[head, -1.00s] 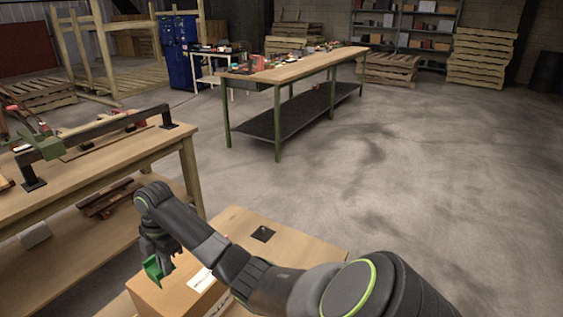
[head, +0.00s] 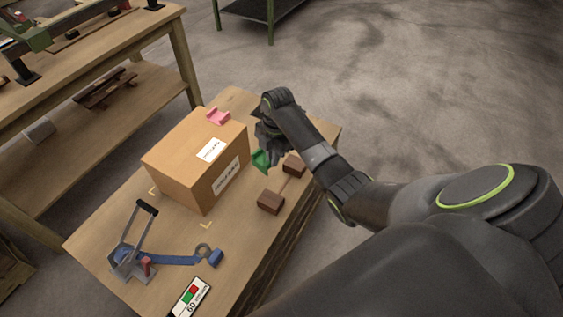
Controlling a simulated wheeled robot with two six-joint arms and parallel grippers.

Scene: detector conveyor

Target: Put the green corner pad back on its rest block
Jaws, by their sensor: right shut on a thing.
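The green corner pad (head: 261,159) is held in my right gripper (head: 266,148), which is shut on it beside the right side of the cardboard box. Two dark brown blocks sit on the wooden table to the right of the box: a nearer block (head: 270,203) and a farther block (head: 293,166). The pad is just left of the farther block. I cannot tell how high it is above the table. A pink corner pad (head: 218,117) sits on the far top edge of the cardboard box (head: 178,160). My left gripper is not in view.
A metal strapping tool (head: 132,262) with a blue strap lies at the table's near left. A card with red and green patches (head: 190,297) lies at the near edge. A second wooden workbench (head: 150,38) stands at the upper left. Open floor lies beyond the table.

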